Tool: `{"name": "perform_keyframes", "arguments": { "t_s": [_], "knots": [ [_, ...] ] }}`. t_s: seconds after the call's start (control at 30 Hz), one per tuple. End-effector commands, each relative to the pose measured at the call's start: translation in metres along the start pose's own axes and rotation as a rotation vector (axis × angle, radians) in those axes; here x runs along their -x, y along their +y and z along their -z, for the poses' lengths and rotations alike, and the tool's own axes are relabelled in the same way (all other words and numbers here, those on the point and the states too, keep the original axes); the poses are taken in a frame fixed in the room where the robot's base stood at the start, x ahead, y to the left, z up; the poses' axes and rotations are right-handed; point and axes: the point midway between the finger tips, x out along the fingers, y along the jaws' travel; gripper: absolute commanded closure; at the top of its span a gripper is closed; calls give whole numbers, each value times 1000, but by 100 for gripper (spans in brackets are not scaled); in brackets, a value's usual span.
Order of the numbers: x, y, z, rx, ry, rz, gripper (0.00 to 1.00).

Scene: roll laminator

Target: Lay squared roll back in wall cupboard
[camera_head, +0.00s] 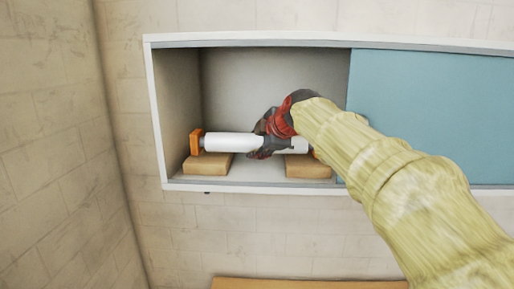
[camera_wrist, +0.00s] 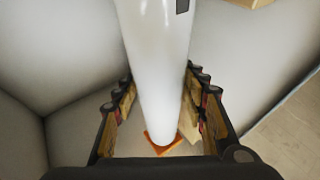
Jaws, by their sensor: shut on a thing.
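The white roll (camera_head: 230,142) lies level in the open left part of the wall cupboard (camera_head: 155,110). Its orange end (camera_head: 195,141) is at the left; the right end is mostly hidden behind my arm. The roll is over two wooden blocks, a left one (camera_head: 207,164) and a right one (camera_head: 308,166), and seems to rest on them, though contact is hard to tell. My gripper (camera_head: 268,140) is shut on the roll around its middle. In the wrist view the roll (camera_wrist: 158,70) runs between the fingers of my gripper (camera_wrist: 160,112), with an orange end (camera_wrist: 161,138) at the bottom.
A blue sliding door (camera_head: 430,115) covers the cupboard's right part. The cupboard's left wall and bottom edge are close to the roll. Free room is above and behind it. A brick wall (camera_head: 50,140) stands at the left, and a wooden surface (camera_head: 300,283) shows below.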

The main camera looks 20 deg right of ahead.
Motion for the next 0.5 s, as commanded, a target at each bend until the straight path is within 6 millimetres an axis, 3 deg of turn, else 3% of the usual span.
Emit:
{"name": "perform_keyframes", "arguments": {
  "t_s": [0.5],
  "knots": [
    [-6, -11, -3, 1, 1, -7, 100]
  ]
}}
